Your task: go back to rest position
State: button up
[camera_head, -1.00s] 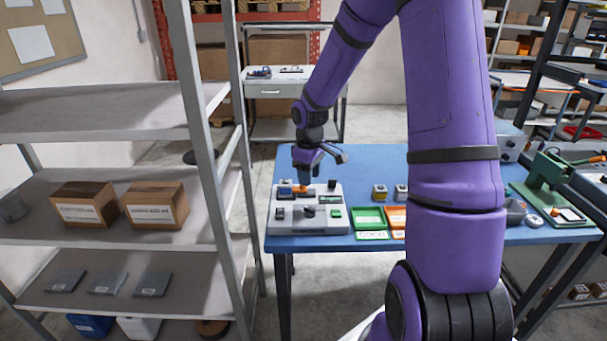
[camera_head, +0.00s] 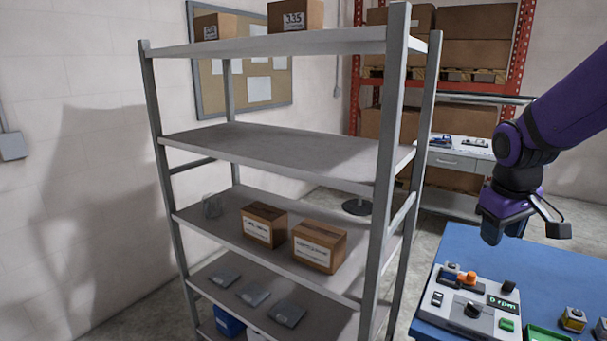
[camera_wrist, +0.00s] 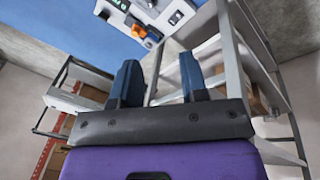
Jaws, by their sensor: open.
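My gripper (camera_head: 505,228) is at the right of the head view, above the left part of the blue table (camera_head: 535,268). In the wrist view its two dark blue fingers (camera_wrist: 159,80) stand apart with nothing between them. The gripper is raised clear of the grey-white control panel (camera_head: 470,305), which has an orange knob, a black knob, green buttons and a display reading "0 rpm". The panel also shows at the top of the wrist view (camera_wrist: 150,15).
A grey metal shelf unit (camera_head: 285,140) stands left of the table, holding cardboard boxes (camera_head: 319,246) and flat grey packets (camera_head: 252,293). A white side table (camera_head: 455,163) stands behind. Small yellow-and-grey blocks (camera_head: 573,318) sit right of the panel. Floor shows between shelf and blue table.

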jog(key=s+a+r+m+t, duration=0.1)
jog(key=s+a+r, duration=0.2)
jog(key=s, duration=0.6)
jog(key=s+a+r+m+t+y, duration=0.1)
jog(key=s+a+r+m+t, duration=0.1)
jog(key=s+r, duration=0.4)
jog(key=s+a, duration=0.1)
jog(key=s, duration=0.2)
jog(key=shift+s+a+r+y, duration=0.15)
jog(key=shift+a+r+y, duration=0.05)
jog(key=shift+y, duration=0.1)
dwell(0.9)
